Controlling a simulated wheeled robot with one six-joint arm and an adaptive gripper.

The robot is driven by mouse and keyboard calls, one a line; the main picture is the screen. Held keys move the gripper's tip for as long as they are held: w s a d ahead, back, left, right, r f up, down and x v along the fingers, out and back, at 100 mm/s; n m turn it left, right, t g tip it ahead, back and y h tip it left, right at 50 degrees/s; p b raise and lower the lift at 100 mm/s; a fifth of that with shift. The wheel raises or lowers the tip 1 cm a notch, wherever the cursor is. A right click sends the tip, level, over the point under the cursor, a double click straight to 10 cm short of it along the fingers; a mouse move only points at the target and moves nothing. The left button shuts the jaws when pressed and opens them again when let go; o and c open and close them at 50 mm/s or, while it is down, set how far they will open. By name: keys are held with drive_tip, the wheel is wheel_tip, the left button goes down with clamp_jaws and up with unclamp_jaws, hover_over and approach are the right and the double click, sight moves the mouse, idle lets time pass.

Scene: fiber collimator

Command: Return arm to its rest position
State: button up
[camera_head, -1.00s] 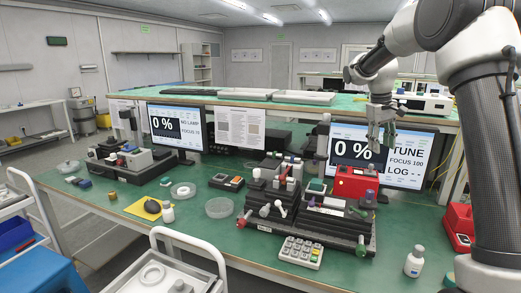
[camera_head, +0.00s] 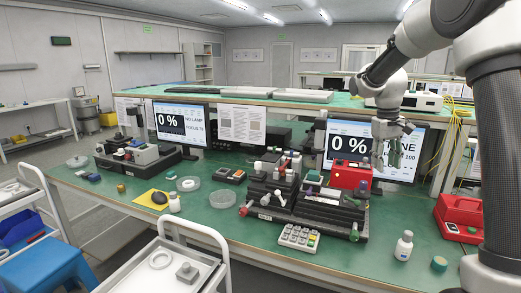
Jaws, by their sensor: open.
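My arm (camera_head: 490,95) comes in from the right edge and bends at the upper right. My gripper (camera_head: 386,160) hangs from it, pointing down, in front of the right monitor (camera_head: 345,146), covering part of its screen. Its jaws are open, with nothing clearly seen between them. In the picture the fingertips lie just right of the red box (camera_head: 350,175) on the bench; I cannot tell the exact gap. The collimator stage assembly (camera_head: 305,207), dark with several knobs, stands on the green bench left of and below the gripper.
A white bottle (camera_head: 403,245), a green-topped round piece (camera_head: 439,264) and a red device (camera_head: 458,218) are on the right of the bench. A keypad (camera_head: 298,237) lies in front of the stages. A raised shelf (camera_head: 290,102) runs behind. A white cart (camera_head: 150,276) stands at the front left.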

drive_tip(key=s+a+r+t, duration=0.1)
drive_tip(key=s+r+t, duration=0.1)
drive_tip(key=s, duration=1.4)
drive_tip(key=s+a+r+m+t+y, duration=0.1)
drive_tip(key=s+r+t, duration=0.1)
drive_tip(key=s, duration=1.3)
drive_tip(key=shift+s+a+r+t, duration=0.3)
drive_tip(key=shift+s+a+r, duration=0.1)
drive_tip(key=shift+r, duration=0.4)
